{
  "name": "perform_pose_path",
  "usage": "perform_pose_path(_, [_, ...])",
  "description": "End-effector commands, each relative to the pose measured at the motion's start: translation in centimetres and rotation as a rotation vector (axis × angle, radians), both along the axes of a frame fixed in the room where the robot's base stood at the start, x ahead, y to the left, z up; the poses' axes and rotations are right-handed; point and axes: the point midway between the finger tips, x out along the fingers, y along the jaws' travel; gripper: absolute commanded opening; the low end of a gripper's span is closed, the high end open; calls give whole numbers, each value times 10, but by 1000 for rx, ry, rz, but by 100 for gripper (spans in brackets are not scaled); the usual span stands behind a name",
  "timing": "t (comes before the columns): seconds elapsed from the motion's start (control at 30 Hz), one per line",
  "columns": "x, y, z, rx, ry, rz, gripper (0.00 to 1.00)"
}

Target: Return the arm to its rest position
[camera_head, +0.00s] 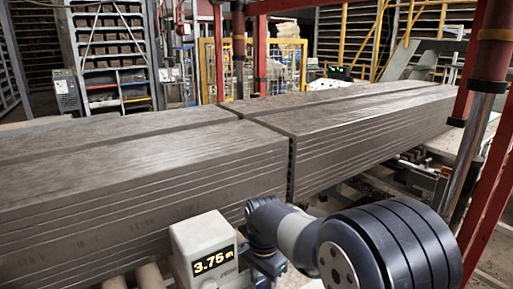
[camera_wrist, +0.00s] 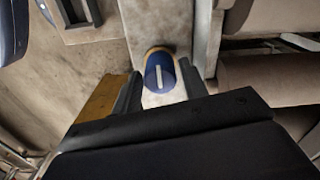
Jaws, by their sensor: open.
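In the wrist view my gripper (camera_wrist: 158,85) is open, with its two dark fingers apart. A blue round knob (camera_wrist: 154,76) with a white line on its face shows beyond and between the fingertips. The white line runs roughly along the picture's vertical. The knob sits on a pale worn surface, and I cannot tell whether a finger touches it. In the head view my arm (camera_head: 300,233) reaches in at the lower right, beside a grey box (camera_head: 205,240) with a lit display reading 3.75 m. My fingers are not clear in that view.
Long stacks of grey slabs (camera_head: 140,180) fill the middle of the head view, close behind the arm and box. Rollers (camera_head: 150,275) lie below at the front; a roller (camera_wrist: 270,80) also shows in the wrist view. Red posts (camera_head: 490,150) stand at the right.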

Motion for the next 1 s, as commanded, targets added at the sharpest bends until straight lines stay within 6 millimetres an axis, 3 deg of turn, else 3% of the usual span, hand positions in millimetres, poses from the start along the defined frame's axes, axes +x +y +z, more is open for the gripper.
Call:
perform_pose_path(0.13, [-1,0,-16,0,1,1,41])
perform_pose_path(0.73, [0,0,-12,0,-1,18,41])
perform_pose_path(0.87, [1,0,2,1,-6,-1,41])
perform_pose_path(1.0, [1,0,28,2,-6,-1,41])
